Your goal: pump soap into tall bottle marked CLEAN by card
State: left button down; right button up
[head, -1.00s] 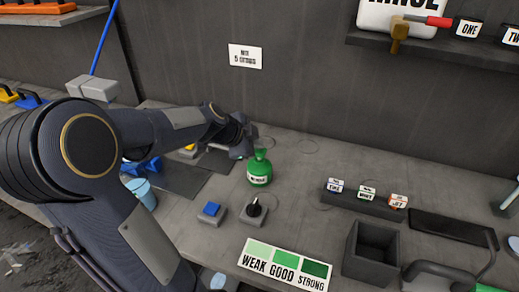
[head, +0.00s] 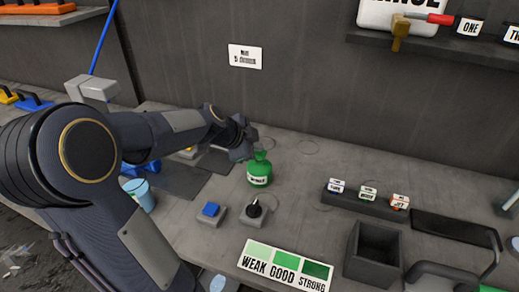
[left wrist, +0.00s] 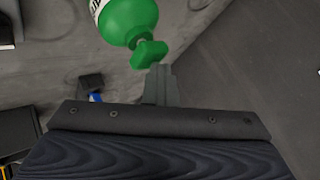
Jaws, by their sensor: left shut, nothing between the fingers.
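A green rounded bottle (head: 260,174) with a white label and a green head stands on the grey bench; the label is too small to read surely. My left gripper (head: 243,152) is just behind and left of its head. In the left wrist view, the shut, empty fingers (left wrist: 160,84) are right by the green head (left wrist: 150,54); I cannot tell if they touch. A card (head: 284,266) reading WEAK GOOD STRONG, in three greens, lies at the bench front. I make out no bottle marked CLEAN. My right gripper is out of view.
A blue button (head: 211,209) and a black knob (head: 254,209) sit in front of the bottle. A light blue cup (head: 141,196) is at left. An open dark box (head: 372,257) and a rack of small labelled blocks (head: 366,203) are at right. A notice (head: 246,56) hangs on the wall.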

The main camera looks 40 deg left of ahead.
pick_arm(q)
jog(key=shift+r+p, duration=0.75)
jog(key=shift+r, duration=0.45)
notch_tip(320, 180, up, 5)
jog(key=p, duration=0.2)
jog(key=shift+p, duration=0.4)
dwell(0.5)
